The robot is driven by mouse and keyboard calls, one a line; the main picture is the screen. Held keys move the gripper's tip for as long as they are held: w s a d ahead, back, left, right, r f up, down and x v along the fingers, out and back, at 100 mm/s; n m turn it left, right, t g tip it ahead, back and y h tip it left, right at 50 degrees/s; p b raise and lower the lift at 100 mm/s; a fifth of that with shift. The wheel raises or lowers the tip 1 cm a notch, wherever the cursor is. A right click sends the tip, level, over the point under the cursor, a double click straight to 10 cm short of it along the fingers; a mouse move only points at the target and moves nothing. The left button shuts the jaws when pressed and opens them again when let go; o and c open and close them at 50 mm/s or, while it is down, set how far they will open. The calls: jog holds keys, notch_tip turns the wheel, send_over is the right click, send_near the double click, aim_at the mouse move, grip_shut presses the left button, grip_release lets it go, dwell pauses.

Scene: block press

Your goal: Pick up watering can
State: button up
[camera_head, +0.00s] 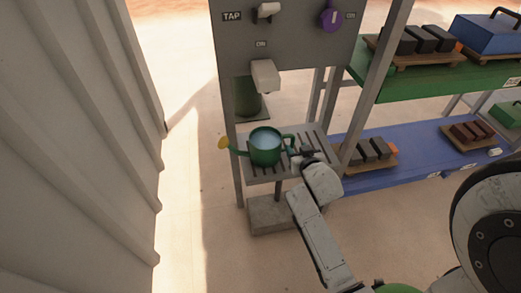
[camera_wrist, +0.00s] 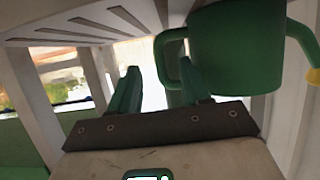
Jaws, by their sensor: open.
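The green watering can (camera_head: 265,150) stands upright on a slatted grey shelf (camera_head: 258,173) under the tap. Its yellow spout end (camera_head: 223,143) points left and its handle (camera_head: 291,143) is on the right. My gripper (camera_head: 299,154) is at the handle side, low by the shelf. In the wrist view, the can (camera_wrist: 236,45) fills the upper right. Its handle (camera_wrist: 161,50) appears in the gap between the open fingers of my gripper (camera_wrist: 160,70). I cannot tell whether a finger touches the handle.
The tap nozzle (camera_head: 264,75) hangs above the can, below a grey panel with a purple knob (camera_head: 331,16). A frame post (camera_head: 369,85) stands close to the right. Green and blue shelves hold dark blocks. A corrugated wall (camera_head: 75,150) closes the left side.

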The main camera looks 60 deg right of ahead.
aim_at(293, 144)
jog(key=b+x, duration=0.1)
jog(key=x, duration=0.4)
jog(key=shift+w+d+f, duration=0.15)
jog(key=shift+w+d, duration=0.05)
jog(key=shift+d, duration=0.05)
jog(key=c, duration=0.9)
grip_shut()
jog(key=shift+f, duration=0.1)
dwell(0.4)
